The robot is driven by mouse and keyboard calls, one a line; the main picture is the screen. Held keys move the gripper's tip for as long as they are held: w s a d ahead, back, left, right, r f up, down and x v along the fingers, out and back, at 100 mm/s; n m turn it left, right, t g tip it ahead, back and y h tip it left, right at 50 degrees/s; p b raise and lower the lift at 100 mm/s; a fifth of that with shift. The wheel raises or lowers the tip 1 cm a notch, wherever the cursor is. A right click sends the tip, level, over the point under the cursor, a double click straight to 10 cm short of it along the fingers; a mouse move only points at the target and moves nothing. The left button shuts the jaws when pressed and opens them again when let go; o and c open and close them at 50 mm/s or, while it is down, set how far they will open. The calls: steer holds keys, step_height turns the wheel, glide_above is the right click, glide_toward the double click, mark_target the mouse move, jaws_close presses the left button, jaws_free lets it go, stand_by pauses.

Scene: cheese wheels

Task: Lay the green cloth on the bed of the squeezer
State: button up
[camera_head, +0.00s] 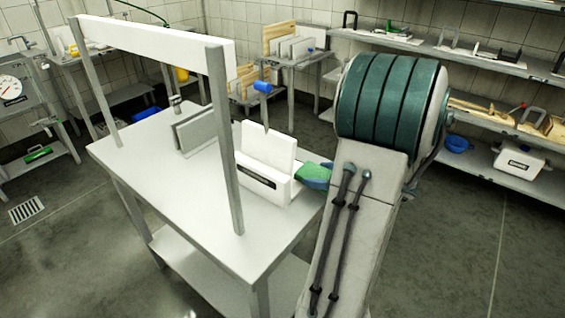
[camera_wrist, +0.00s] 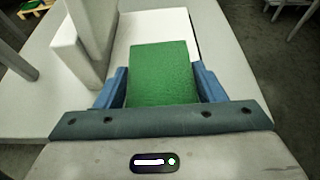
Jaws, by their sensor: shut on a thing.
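The green cloth (camera_wrist: 163,75) is a flat, folded-looking block between the two blue fingers of my gripper (camera_wrist: 163,88), which is shut on it. In the head view, the cloth (camera_head: 311,173) and gripper (camera_head: 318,178) show just right of a white unit with an upright plate and a dark label (camera_head: 265,170), which I take as the squeezer. My arm hides part of this spot. In the wrist view, a flat white surface (camera_wrist: 125,35) lies ahead of and under the cloth, with a white upright (camera_wrist: 75,45) at left. I cannot tell whether the cloth touches the surface.
The unit stands on a pale table (camera_head: 150,160) with a grey upright-plate stand (camera_head: 195,130) behind it. A white beam on grey posts (camera_head: 222,140) rises over the table's left side. The table's front left is clear.

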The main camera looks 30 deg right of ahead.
steer(key=w+a, duration=0.1)
steer(key=w, duration=0.4)
steer(key=w+a, duration=0.1)
steer(key=w, duration=0.1)
steer(key=shift+w+a, duration=0.2)
steer(key=shift+a, duration=0.1)
steer(key=w, duration=0.1)
steer(key=w+a, duration=0.1)
steer(key=w, duration=0.2)
steer(key=shift+a, duration=0.25)
steer(key=shift+s+d+f+b, duration=0.15)
steer(key=shift+f+b, duration=0.15)
steer(key=shift+f, duration=0.45)
steer(key=shift+f, duration=0.15)
steer(key=o, duration=1.1)
steer(key=shift+c, duration=0.2)
